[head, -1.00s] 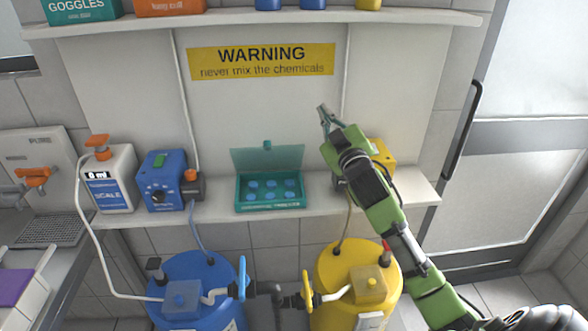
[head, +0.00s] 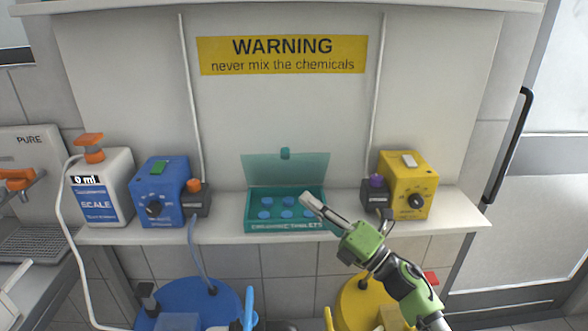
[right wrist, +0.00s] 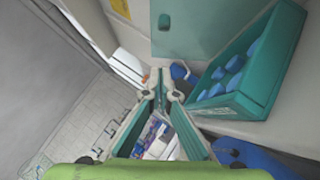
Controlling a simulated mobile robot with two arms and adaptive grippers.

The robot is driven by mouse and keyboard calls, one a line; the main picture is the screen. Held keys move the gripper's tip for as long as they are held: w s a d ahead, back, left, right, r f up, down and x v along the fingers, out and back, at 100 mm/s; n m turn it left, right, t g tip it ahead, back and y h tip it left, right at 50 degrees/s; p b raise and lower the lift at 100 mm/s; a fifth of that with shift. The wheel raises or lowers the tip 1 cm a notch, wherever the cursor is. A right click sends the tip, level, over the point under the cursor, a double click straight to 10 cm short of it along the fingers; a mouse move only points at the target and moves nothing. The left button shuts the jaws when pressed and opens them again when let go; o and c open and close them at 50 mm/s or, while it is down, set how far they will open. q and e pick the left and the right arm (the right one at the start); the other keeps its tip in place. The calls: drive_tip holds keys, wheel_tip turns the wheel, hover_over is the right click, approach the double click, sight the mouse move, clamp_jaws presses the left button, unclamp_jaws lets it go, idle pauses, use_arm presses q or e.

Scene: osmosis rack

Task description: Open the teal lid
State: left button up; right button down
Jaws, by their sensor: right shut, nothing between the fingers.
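The teal lid (head: 285,170) stands raised at the back of the teal tablet box (head: 262,226), with a small dark teal knob at its top edge. Several blue tablets show inside the open box. In the right wrist view the lid (right wrist: 200,30) is at the top and the box (right wrist: 228,108) at the right. My right gripper (head: 307,200) is shut and empty. In the head view its tips overlap the box's right front; in the right wrist view the fingertips (right wrist: 164,88) are left of the box, apart from it. My left gripper is not in view.
On the shelf (head: 350,232), a blue device (head: 160,192) stands left of the box and a yellow device (head: 405,185) right of it. A white scale bottle (head: 103,190) is farther left. Blue (head: 190,300) and yellow (head: 358,305) barrels stand below.

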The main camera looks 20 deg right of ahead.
sight(290, 160)
drive_tip(key=w+r, duration=0.1)
drive_tip(key=w, duration=0.1)
drive_tip(key=w+a+r+p, duration=0.1)
drive_tip(key=w, duration=0.1)
drive_tip(key=w+a+r+p, duration=0.1)
drive_tip(key=w, duration=0.1)
drive_tip(key=shift+w+a+r, duration=0.1)
drive_tip(key=shift+w+r, duration=0.2)
drive_tip(key=shift+r, duration=0.05)
drive_tip(key=shift+w+d+r+p, duration=0.2)
drive_tip(key=shift+w+p, duration=0.15)
drive_tip(key=shift+w, duration=0.2)
drive_tip(key=r+m+p, duration=0.1)
drive_tip(key=p, duration=0.1)
drive_tip(key=w+r+m+h+p, duration=0.1)
drive_tip(key=p, duration=0.2)
drive_tip(key=shift+w+d+g+p, duration=0.25)
drive_tip(key=shift+g+p, duration=0.05)
drive_tip(key=shift+p, duration=0.05)
drive_tip(key=shift+w+p, duration=0.2)
drive_tip(key=shift+p, duration=0.15)
drive_tip(key=shift+f, duration=0.1)
